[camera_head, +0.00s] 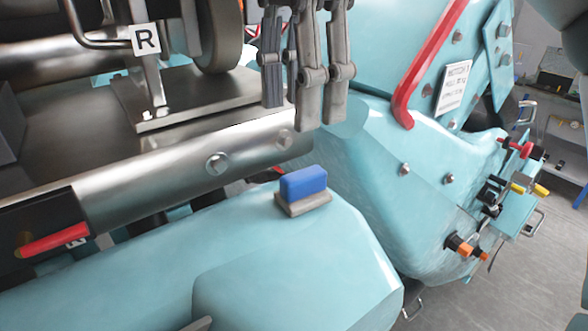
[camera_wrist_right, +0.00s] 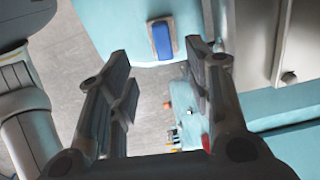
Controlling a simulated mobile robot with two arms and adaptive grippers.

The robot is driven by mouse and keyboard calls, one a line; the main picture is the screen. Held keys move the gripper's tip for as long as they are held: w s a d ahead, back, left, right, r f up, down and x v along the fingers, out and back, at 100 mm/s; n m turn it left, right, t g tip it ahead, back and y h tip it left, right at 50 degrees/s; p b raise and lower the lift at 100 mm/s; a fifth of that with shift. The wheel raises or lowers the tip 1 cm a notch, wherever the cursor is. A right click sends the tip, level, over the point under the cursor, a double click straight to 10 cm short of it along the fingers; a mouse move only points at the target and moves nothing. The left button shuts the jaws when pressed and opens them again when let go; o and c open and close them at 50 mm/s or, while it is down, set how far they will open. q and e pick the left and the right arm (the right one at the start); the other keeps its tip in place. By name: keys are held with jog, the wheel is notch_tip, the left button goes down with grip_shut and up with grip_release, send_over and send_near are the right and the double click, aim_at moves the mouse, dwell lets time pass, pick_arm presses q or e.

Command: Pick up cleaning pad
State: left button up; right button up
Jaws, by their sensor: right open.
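The cleaning pad (camera_head: 303,183) is a blue block on a grey base. It rests on the flat top of a teal housing (camera_head: 300,250) near its right end. In the right wrist view the pad (camera_wrist_right: 161,40) shows ahead, between and beyond the fingers. My right gripper (camera_head: 305,115) hangs from the top of the head view, above the pad in the picture. Its fingers are apart and empty, and it does not touch the pad. In the right wrist view the gripper (camera_wrist_right: 160,70) has a wide gap between its fingers. My left gripper is not seen.
A metal rail (camera_head: 180,175) with a wheel (camera_head: 219,35) and an "R" plate (camera_head: 146,39) lies behind and left of the pad. A red handle (camera_head: 425,70) is on the teal machine at right. A red lever (camera_head: 55,240) is at lower left. Grey floor (camera_head: 470,290) shows at lower right.

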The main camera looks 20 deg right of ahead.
jog(key=b, duration=0.1)
send_over(304, 174)
jog(key=s, duration=0.1)
jog(key=f, duration=0.4)
jog(key=shift+a+f, duration=0.25)
jog(key=shift+w+f, duration=0.2)
jog(key=shift+f, duration=0.2)
jog(key=shift+w+d+f, duration=0.1)
jog(key=shift+w+f, duration=0.05)
jog(key=shift+f, duration=0.5)
jog(key=shift+w+d+f, duration=0.1)
jog(key=shift+w+f, duration=0.05)
jog(key=shift+f, duration=0.8)
jog(key=shift+w+d+f, duration=0.1)
jog(key=shift+w+f, duration=0.05)
jog(key=shift+f, duration=0.75)
jog(key=shift+s, duration=0.1)
jog(key=shift+c, duration=0.7)
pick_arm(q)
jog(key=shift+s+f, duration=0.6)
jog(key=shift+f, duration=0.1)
pick_arm(e)
grip_shut()
